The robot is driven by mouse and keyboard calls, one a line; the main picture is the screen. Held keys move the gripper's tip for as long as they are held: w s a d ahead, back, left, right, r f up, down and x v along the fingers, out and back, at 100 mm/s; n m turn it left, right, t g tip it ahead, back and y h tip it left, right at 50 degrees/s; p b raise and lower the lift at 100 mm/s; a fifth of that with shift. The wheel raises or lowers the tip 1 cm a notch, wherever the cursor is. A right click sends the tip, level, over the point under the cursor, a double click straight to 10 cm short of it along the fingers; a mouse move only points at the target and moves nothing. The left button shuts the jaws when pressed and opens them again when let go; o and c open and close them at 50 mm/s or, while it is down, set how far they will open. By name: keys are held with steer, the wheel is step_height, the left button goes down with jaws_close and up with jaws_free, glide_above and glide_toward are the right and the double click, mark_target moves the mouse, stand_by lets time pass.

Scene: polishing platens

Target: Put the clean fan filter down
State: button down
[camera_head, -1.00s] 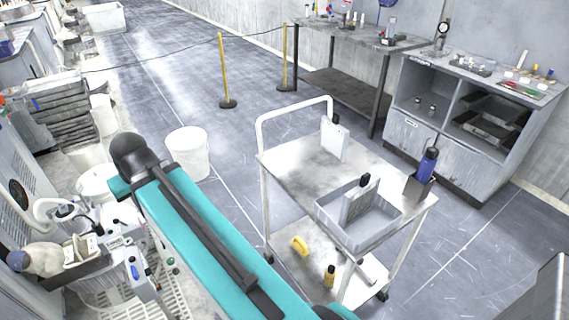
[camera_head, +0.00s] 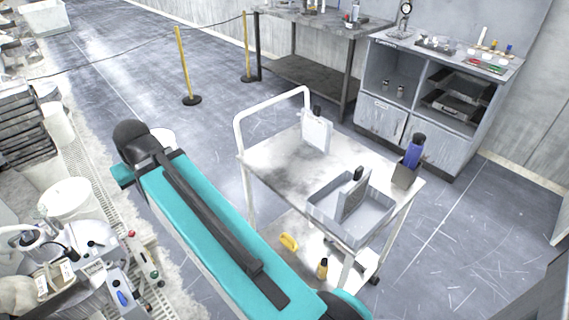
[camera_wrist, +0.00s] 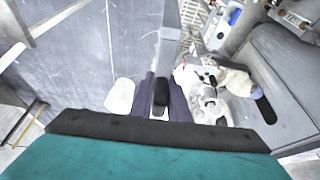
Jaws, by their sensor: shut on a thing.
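In the wrist view my gripper (camera_wrist: 165,98) has dark jaws closed around a small black tab. A grey strip (camera_wrist: 168,35) runs up from it, which looks like the fan filter seen edge-on. I cannot tell from this edge how clean its face is. The head view does not show my gripper or the held piece; my teal arm fills its lower middle. On the cart (camera_head: 268,162), a white panel with a black tab (camera_head: 316,132) stands upright near the back. A grey panel with a black tab (camera_head: 353,198) stands in a grey tray (camera_head: 378,222).
A blue bottle in a dark holder (camera_head: 412,158) stands at the cart's right corner. Yellow items (camera_head: 288,242) lie on its lower shelf. A grey cabinet (camera_head: 383,118) and a table (camera_head: 315,30) stand behind. White buckets (camera_head: 70,198) and machines line the left. Cart-top space between the panels is bare.

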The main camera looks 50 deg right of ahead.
steer(key=shift+w+d, duration=0.25)
steer(key=shift+d, duration=0.2)
steer(key=s+d+r+m+t+y+p, duration=0.15)
steer(key=d+m+p, duration=0.35)
steer(key=d, duration=1.4)
steer(key=s+d+r+m+t+y+p, duration=0.1)
steer(key=s+d+r+m+t+p, duration=0.15)
steer(key=d+m, duration=1.1)
steer(key=s+d+n+p, duration=0.1)
steer(key=s+d, duration=0.2)
steer(key=d, duration=0.6)
steer(key=s+d+n+t+h+p, duration=0.1)
steer(key=s+d, duration=0.2)
steer(key=d, duration=0.6)
steer(key=shift+s+r+t, duration=0.3)
steer(key=shift+s+r, duration=0.1)
steer(key=shift+f, duration=0.15)
step_height(320, 180, down, 10)
steer(key=b, duration=0.5)
steer(key=shift+b, duration=0.3)
